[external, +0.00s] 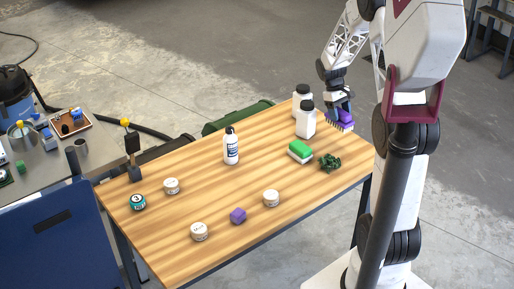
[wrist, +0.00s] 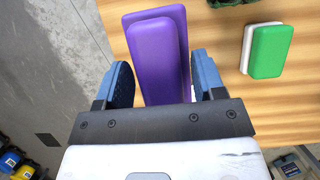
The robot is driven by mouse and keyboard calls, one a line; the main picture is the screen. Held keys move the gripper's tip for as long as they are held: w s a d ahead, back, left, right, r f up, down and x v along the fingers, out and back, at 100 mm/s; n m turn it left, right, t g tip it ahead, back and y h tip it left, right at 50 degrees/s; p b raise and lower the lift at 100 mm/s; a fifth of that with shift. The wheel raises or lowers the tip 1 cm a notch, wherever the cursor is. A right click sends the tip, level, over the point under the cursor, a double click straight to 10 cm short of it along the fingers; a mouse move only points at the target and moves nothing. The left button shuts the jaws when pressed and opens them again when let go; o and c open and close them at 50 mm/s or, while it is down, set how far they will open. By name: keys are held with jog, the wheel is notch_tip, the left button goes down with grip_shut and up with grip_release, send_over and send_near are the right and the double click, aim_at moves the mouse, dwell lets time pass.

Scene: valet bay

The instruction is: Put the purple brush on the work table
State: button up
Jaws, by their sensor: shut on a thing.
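The purple brush (external: 344,117) is at the far right corner of the wooden work table (external: 189,239), bristles down. My gripper (external: 339,108) is shut on it from above. In the wrist view the brush's smooth purple back (wrist: 160,50) lies between the two blue fingers of my gripper (wrist: 163,82). The brush is at or just above the table's edge; I cannot tell whether its bristles touch the wood. The wrist view shows bare floor to the left of the brush and the wood to its right.
Two white bottles (external: 305,121) stand just left of the brush. A green and white sponge (external: 300,151) and a dark green crumpled thing (external: 330,162) lie nearer.

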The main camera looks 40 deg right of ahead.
aim_at(339, 123)
jog(key=shift+f, duration=2.45)
jog(key=shift+f, duration=1.9)
jog(key=shift+f, duration=0.15)
jog(key=o, duration=1)
jog(key=shift+o, duration=0.2)
jog(key=v, duration=1.2)
